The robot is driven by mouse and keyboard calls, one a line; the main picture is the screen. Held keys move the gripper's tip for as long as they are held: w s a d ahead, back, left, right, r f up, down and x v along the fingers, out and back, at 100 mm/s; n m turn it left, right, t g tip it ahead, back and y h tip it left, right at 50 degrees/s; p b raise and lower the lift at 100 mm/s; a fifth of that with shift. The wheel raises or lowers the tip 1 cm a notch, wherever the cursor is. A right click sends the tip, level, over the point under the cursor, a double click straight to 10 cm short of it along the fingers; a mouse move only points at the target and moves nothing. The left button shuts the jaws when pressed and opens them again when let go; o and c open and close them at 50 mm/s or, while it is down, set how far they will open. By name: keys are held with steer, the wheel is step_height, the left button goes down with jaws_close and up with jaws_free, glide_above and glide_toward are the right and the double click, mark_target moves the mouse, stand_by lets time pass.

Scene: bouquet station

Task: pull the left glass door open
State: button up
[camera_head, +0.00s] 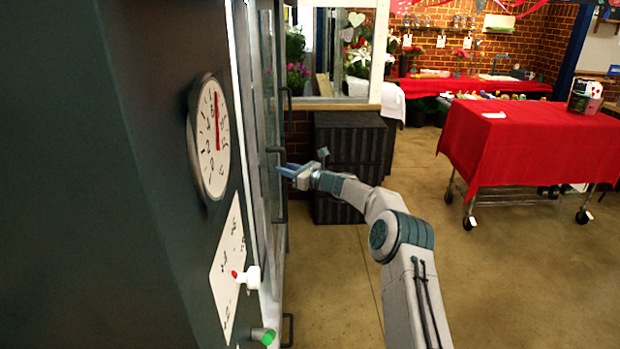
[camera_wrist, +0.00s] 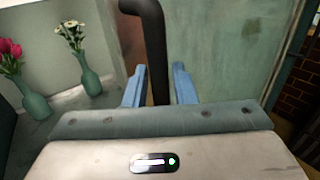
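The glass doors (camera_head: 262,120) stand along the side of the dark green cabinet, seen at a steep slant in the head view. They look shut. A dark bar handle (camera_head: 281,205) is on the door front by my gripper (camera_head: 284,171). In the wrist view the dark handle (camera_wrist: 156,45) bends at its top and runs down between the two blue fingers of my gripper (camera_wrist: 158,88). The fingers are apart, one on each side of the handle, with a narrow gap at the right finger. Contact with the left finger is hard to tell.
A round dial (camera_head: 209,137) and a white panel (camera_head: 228,268) are on the cabinet's near side. Vases with flowers (camera_wrist: 88,75) show in the wrist view. A dark slatted crate (camera_head: 350,142) stands beyond my gripper. Floor is clear toward the red-draped cart (camera_head: 530,135).

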steer(key=b+v, duration=0.3)
steer(key=v, duration=0.9)
steer(key=shift+d+b, duration=0.2)
steer(key=shift+b, duration=0.2)
